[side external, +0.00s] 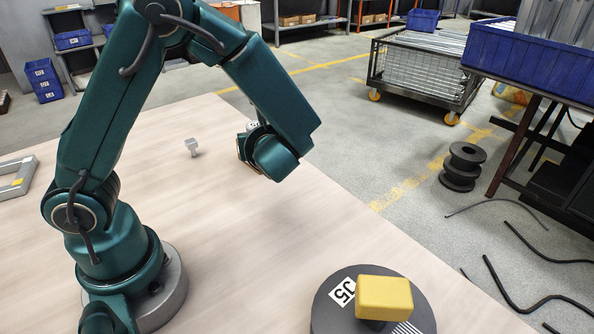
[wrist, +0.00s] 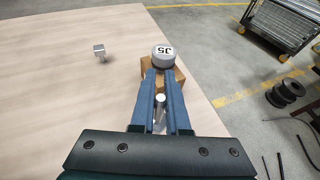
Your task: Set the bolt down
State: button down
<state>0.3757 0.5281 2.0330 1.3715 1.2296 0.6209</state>
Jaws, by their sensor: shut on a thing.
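My gripper (wrist: 161,76) is shut, its two blue fingers close together over the far right part of the table. A pale metal shank (wrist: 160,103), apparently the bolt's, shows between the fingers in the wrist view. A round grey piece marked J5 (wrist: 163,55) is at the fingertips, with a brown block (wrist: 180,74) beside and below it. I cannot tell whether the grey piece is part of the bolt. In the side external view my forearm hides most of this, and the fingers are not clearly seen.
A small grey T-shaped metal piece (side external: 192,147) stands on the wooden table (side external: 240,230). A grey frame (side external: 25,178) lies at the left edge. A dark disc marked J5 (side external: 325,318) carries a yellow block (side external: 384,297) near the front. The table's middle is clear.

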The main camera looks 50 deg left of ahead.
jog(key=w+d+r+m+t+h, duration=0.1)
jog(key=w+d+m+t+h, duration=0.35)
jog(key=w+m, duration=0.2)
jog(key=w+d+f+m+t+h, duration=0.1)
jog(key=d+h, duration=0.1)
jog(key=d, duration=0.1)
jog(key=w+d+f+m+t+h, duration=0.1)
jog(key=d+f+m+h, duration=0.1)
jog(key=d, duration=0.1)
jog(key=w+d+f+m+t+h, duration=0.1)
jog(key=d+f+m+h, duration=0.1)
jog(key=d, duration=0.1)
jog(key=shift+w+d+m, duration=0.1)
jog(key=shift+d+m, duration=0.15)
jog(key=shift+d, duration=0.1)
jog(key=shift+t+h, duration=0.25)
jog(key=shift+f, duration=2.4)
jog(key=shift+f, duration=0.1)
jog(key=c, duration=0.9)
grip_release()
